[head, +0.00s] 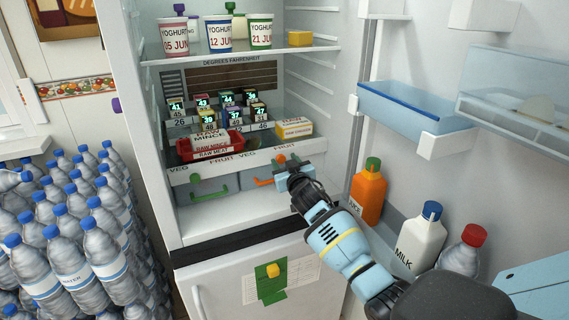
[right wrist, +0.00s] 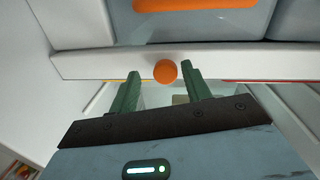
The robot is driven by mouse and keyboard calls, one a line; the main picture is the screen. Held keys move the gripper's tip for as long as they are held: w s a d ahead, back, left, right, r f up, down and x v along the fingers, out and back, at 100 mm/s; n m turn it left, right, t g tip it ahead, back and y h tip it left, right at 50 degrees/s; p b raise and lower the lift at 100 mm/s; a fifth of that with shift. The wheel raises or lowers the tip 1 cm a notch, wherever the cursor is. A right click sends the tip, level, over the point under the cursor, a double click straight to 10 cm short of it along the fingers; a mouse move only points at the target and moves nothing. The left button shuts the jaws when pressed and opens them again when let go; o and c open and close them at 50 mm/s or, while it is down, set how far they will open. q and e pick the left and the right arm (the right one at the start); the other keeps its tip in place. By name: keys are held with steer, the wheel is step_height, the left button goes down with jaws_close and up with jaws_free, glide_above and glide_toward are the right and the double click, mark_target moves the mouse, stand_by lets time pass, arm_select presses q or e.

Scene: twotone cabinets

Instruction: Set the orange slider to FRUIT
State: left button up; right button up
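The orange slider (head: 281,159) is a round knob on the white strip under the lower fridge shelf, close to the right-hand FRUIT label (head: 284,147). The matching VEG label (head: 247,160) is to its left. In the right wrist view the orange knob (right wrist: 165,71) sits between the dark green fingers of my right gripper (right wrist: 161,69). The fingers are apart, one very close to the knob; I cannot tell if it touches. In the head view my right gripper (head: 284,167) is at the strip and partly hides the drawer below. My left gripper is not in view.
A green slider (head: 196,168) is further left on the strip. Drawers with a green handle (head: 221,187) and an orange handle (head: 265,182) are below. The open door at right holds a juice bottle (head: 368,192) and milk bottle (head: 421,236) near my forearm.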

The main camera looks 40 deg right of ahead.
steer(key=shift+a, duration=0.15)
steer(key=shift+s, duration=0.15)
steer(key=v, duration=0.7)
steer(key=shift+s+p, duration=0.25)
steer(key=shift+p, duration=0.1)
stand_by(0.3)
